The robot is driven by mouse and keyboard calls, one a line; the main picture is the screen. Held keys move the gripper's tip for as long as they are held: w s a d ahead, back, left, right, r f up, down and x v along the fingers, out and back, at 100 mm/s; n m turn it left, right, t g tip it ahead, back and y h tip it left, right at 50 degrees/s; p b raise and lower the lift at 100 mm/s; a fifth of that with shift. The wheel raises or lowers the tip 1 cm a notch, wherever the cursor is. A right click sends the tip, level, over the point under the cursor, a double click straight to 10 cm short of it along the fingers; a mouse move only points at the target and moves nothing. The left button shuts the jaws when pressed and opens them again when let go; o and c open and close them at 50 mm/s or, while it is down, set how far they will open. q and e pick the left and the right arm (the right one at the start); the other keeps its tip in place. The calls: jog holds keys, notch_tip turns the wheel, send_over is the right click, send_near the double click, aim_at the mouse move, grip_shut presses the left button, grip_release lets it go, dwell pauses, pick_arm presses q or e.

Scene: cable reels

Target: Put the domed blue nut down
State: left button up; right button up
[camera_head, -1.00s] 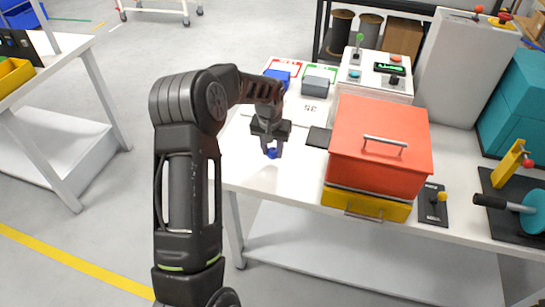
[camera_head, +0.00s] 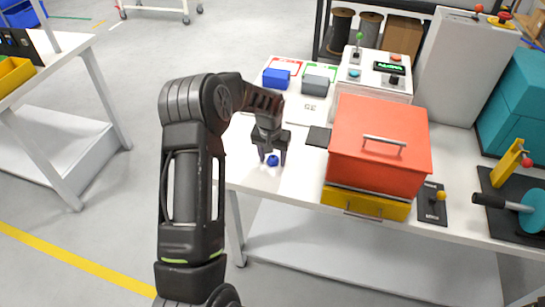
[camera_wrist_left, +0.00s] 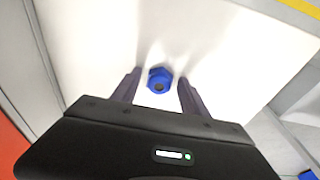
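The domed blue nut (camera_head: 272,160) sits on the white table top near its left front edge. It also shows in the left wrist view (camera_wrist_left: 160,80), where a hexagonal outline with a dark centre faces the camera. My left gripper (camera_head: 271,158) is above it, pointing down, with one finger on each side. In the left wrist view the fingers (camera_wrist_left: 158,92) are apart, with a white gap on both sides of the nut. The gripper is open and not holding it. My right gripper is not in view.
A red box (camera_head: 380,135) with a handle stands right of the gripper on a yellow drawer (camera_head: 366,204). A dark flat pad (camera_head: 318,137) lies between. A blue block (camera_head: 276,78) and a grey block (camera_head: 314,85) are behind. The table around the nut is clear.

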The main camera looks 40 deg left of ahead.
pick_arm(q)
jog(key=shift+r, duration=0.2)
notch_tip(320, 180, up, 12)
jog(key=s+b, duration=0.1)
jog(key=shift+s+d+b, duration=0.3)
jog(key=shift+s+b, duration=0.05)
jog(key=shift+f, duration=0.15)
dwell(0.8)
